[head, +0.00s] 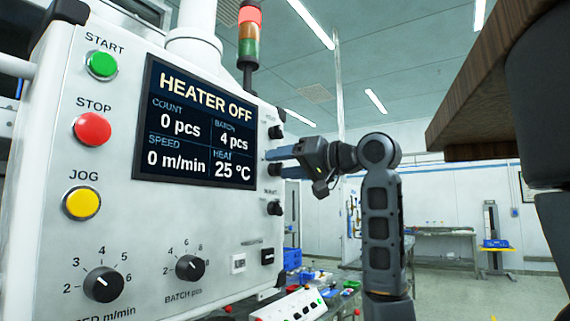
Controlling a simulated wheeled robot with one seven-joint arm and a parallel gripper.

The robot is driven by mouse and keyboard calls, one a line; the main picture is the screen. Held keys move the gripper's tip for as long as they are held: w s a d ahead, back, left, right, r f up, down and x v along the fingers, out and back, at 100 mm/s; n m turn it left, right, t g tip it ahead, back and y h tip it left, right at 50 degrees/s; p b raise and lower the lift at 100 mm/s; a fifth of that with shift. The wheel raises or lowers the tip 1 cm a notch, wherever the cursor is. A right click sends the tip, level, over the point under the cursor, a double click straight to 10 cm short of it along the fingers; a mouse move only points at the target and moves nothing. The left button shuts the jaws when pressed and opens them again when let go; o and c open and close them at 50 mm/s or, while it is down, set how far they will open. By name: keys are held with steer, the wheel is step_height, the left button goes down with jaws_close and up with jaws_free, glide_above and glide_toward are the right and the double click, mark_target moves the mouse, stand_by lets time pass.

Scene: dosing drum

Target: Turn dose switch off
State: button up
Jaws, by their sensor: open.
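The white control panel (130,235) fills the left of the head view. No label that I can read marks a dose switch. Small black knobs sit along its right edge, an upper one (276,132) and a lower one (275,208); their captions are too small to read surely. A black rocker-like switch (267,256) is below them, its setting unclear. My gripper (273,162) is open at the panel's right edge, between the two small knobs, with its fingers pointing left. It hides part of the panel there, and I cannot tell whether it touches anything.
The display (200,125) reads HEATER OFF. Green (102,65), red (93,129) and yellow (82,203) buttons and two dials, speed (103,285) and batch (190,268), are on the panel. A brown board (500,90) overhangs at upper right. A workbench (445,245) stands far behind.

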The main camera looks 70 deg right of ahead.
steer(key=shift+c, duration=0.5)
steer(key=c, duration=0.9)
steer(key=shift+c, duration=0.2)
steer(key=n, duration=0.2)
steer(key=n+b, duration=0.1)
steer(key=n, duration=0.2)
steer(key=shift+a+n+b, duration=0.3)
steer(key=shift+b, duration=0.05)
steer(key=n, duration=0.2)
steer(key=n+b, duration=0.1)
steer(key=n, duration=0.1)
steer(key=n+b, duration=0.1)
steer(key=n, duration=0.1)
steer(key=shift+w+a, duration=0.1)
steer(key=shift+a, duration=0.25)
steer(key=o, duration=1)
